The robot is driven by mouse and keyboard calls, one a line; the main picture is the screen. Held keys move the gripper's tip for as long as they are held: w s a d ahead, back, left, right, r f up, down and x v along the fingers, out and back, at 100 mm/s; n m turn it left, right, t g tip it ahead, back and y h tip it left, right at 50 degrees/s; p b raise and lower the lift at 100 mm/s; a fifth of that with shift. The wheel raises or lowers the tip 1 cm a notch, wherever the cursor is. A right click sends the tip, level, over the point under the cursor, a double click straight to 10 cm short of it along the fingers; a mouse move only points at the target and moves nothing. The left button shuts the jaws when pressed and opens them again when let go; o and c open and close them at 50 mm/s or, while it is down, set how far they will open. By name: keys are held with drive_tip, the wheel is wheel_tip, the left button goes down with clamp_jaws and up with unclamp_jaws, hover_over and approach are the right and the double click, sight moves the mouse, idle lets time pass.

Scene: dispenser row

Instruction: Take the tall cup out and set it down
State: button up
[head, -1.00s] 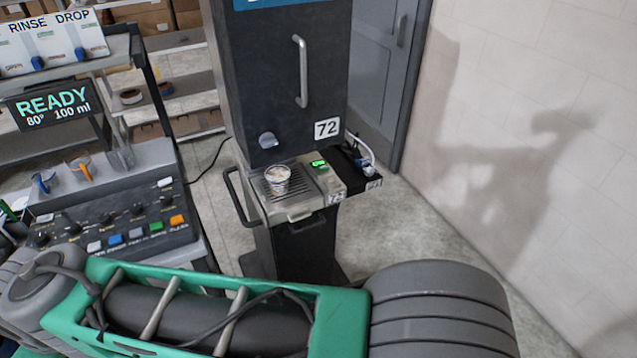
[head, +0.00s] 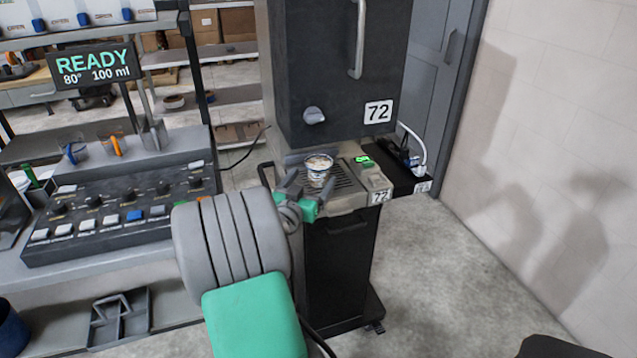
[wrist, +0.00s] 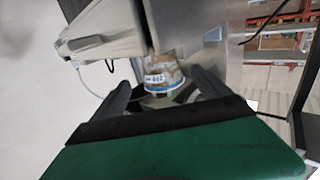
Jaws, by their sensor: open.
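The cup (head: 318,168), pale with a patterned side and something light showing at its top, stands upright on the slotted drip tray (head: 345,183) of the dark machine marked 72. My gripper (head: 305,185) is at the tray's front left, close to the cup, partly hidden by my own arm. In the wrist view the gripper (wrist: 165,98) is open, one dark finger on each side. The cup (wrist: 163,72) appears between and just beyond the fingertips, with a blue band and a label. Whether a finger touches it I cannot tell.
The machine's dark upper body (head: 335,75) with a knob (head: 314,115) hangs over the back of the tray. A black side shelf with cables (head: 410,165) is at right. A control console (head: 120,205) stands at left.

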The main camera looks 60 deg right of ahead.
sight(322, 160)
drive_tip(key=d, duration=0.2)
drive_tip(key=d+p, duration=0.1)
drive_tip(key=d, duration=0.1)
drive_tip(key=d+p, duration=0.1)
drive_tip(key=d, duration=0.1)
drive_tip(key=shift+w+d+r, duration=0.1)
drive_tip(key=shift+w+r, duration=0.15)
drive_tip(key=shift+w, duration=0.1)
drive_tip(key=shift+c, duration=0.6)
drive_tip(key=c, duration=1.5)
drive_tip(key=shift+r, duration=0.15)
drive_tip(key=shift+c, duration=1.3)
